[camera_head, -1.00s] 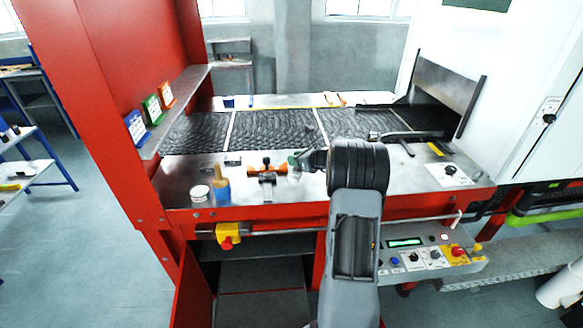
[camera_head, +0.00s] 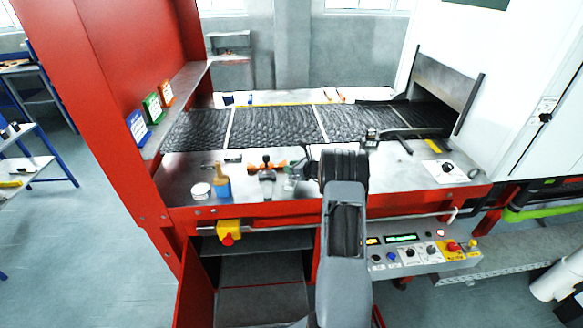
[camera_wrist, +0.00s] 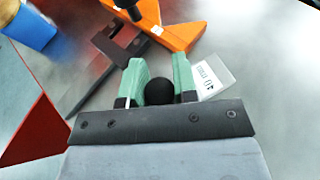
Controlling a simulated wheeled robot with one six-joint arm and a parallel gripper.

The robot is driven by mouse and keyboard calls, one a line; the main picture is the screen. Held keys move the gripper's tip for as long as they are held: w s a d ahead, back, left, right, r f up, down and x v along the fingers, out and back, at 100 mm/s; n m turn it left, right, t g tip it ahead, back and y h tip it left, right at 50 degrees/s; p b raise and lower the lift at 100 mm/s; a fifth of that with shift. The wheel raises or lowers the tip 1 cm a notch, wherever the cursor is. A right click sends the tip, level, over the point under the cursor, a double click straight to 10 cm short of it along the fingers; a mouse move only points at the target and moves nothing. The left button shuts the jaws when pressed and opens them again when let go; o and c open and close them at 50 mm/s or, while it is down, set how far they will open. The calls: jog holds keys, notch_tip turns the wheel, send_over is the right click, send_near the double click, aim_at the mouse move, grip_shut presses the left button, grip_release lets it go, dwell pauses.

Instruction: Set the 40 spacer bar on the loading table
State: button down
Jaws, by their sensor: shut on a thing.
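The 40 spacer bar shows in the wrist view as a round black knob (camera_wrist: 159,91) between my green fingertips and a white label reading 40 (camera_wrist: 211,81) beside the right finger. The rest of it is hidden by my gripper. My gripper (camera_wrist: 158,80) is shut on the knob, low over the grey metal surface. Whether the bar touches that surface I cannot tell. In the head view my gripper (camera_head: 297,172) is over the front part of the loading table (camera_head: 395,172), right of an orange clamp-like tool (camera_head: 266,167); the bar is hard to make out there.
The dark mesh belt (camera_head: 275,126) lies behind. A dark long-handled tool (camera_head: 400,133) lies at the right. The tabletop right of my arm is mostly clear.

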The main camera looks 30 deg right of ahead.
jog(key=c, duration=1.3)
grip_release()
jog(key=shift+f, duration=0.1)
jog(key=o, duration=0.4)
